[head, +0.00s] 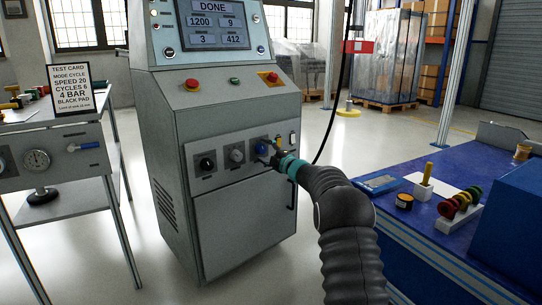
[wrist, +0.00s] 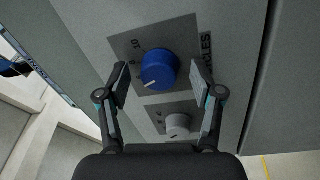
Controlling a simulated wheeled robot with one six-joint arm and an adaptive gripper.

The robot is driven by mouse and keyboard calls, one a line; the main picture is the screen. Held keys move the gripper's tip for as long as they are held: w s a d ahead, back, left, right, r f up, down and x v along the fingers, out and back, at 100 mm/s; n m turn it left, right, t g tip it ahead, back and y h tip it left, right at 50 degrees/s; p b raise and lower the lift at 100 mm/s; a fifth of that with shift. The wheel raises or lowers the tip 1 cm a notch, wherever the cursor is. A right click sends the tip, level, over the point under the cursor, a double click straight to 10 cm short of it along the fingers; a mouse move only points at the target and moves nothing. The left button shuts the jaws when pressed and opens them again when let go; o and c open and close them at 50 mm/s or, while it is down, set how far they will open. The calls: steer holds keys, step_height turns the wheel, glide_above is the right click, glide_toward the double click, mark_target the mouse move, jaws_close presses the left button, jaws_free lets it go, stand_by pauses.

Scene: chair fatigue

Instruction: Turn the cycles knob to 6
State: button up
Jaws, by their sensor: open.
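The blue cycles knob (wrist: 158,70) sits on a dark plate marked CYCLES on the grey cabinet front. In the wrist view it lies between the two fingertips of my open gripper (wrist: 160,76), with a gap on each side. Its white pointer line points to the lower left. The scale shows a 10 at the top; the other marks are too small to read surely. In the head view the blue knob (head: 261,149) is the rightmost of three knobs, and my gripper (head: 271,150) is right at it, partly hiding it.
A grey knob (head: 236,156) and a black knob (head: 207,163) sit left of the blue one. Red buttons (head: 192,84) are on the console above. A blue bench (head: 415,220) with small parts stands at right.

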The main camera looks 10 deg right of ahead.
steer(key=v, duration=1.1)
steer(key=shift+s+d, duration=0.2)
steer(key=shift+s, duration=0.15)
